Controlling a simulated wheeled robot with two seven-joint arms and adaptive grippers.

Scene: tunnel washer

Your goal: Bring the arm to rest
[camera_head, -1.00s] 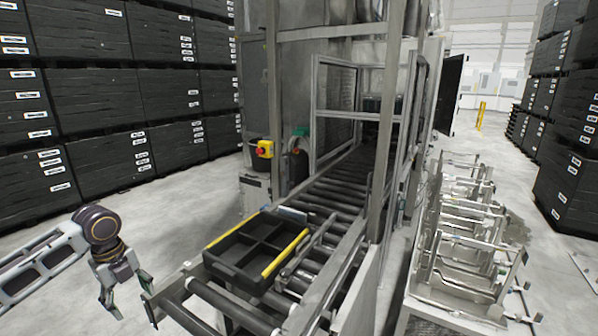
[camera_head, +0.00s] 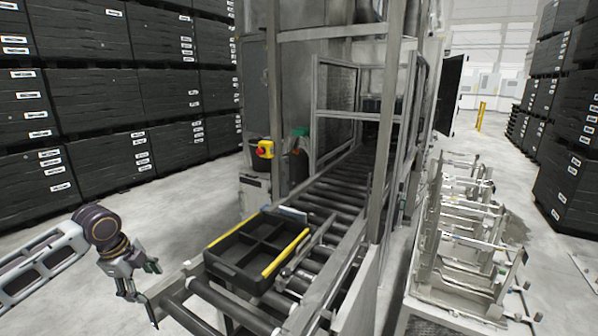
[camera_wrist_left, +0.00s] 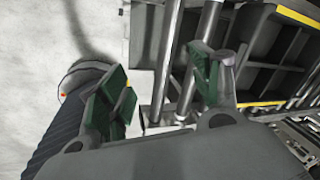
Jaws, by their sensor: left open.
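My left arm comes in at the lower left of the head view. Its gripper (camera_head: 139,291) hangs beside the near left end of the roller conveyor (camera_head: 337,190), fingers pointing down. In the left wrist view its green-padded fingers (camera_wrist_left: 160,90) are spread, with nothing between them. The black tray (camera_head: 238,252) with yellow edges lies on the conveyor, to the right of the gripper and apart from it; part of it also shows in the left wrist view (camera_wrist_left: 262,50). My right gripper is not in view.
Metal frame posts (camera_head: 383,130) rise around the conveyor. A red and yellow switch (camera_head: 265,149) is on the washer's left side. A rack of metal fixtures (camera_head: 465,240) stands at right. Black crates (camera_head: 90,100) are stacked at left. Bare floor (camera_head: 170,215) lies behind the left arm.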

